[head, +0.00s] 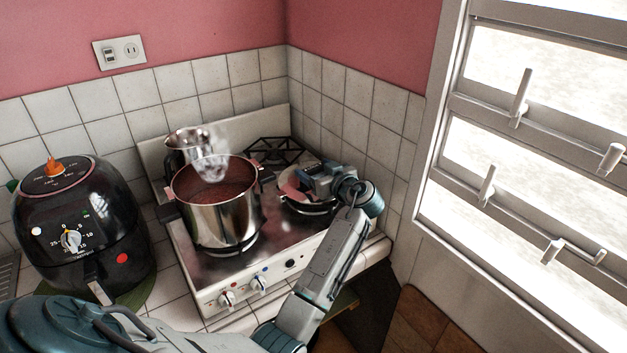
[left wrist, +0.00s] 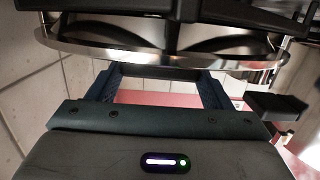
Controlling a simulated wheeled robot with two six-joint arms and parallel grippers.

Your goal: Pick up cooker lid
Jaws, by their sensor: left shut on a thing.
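The cooker lid (head: 291,189) is a shiny steel disc with a pinkish reflection on the right front burner. In the left wrist view its bright steel rim (left wrist: 130,55) curves across the top. My left gripper (head: 306,181) is above the lid and hides much of it. In the left wrist view the two fingers (left wrist: 156,76) are apart, with a dark bar between their tips. The gripper is shut on the lid, by its handle as far as I can tell. Whether the lid touches the grate is unclear. My right gripper is not in view.
A large steel pot (head: 224,218) with reddish contents steams on the left front burner of the stove (head: 275,270). A smaller metal pot (head: 181,150) stands behind it. A black air fryer (head: 75,220) is at the left. A tiled wall and window (head: 540,130) are at the right.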

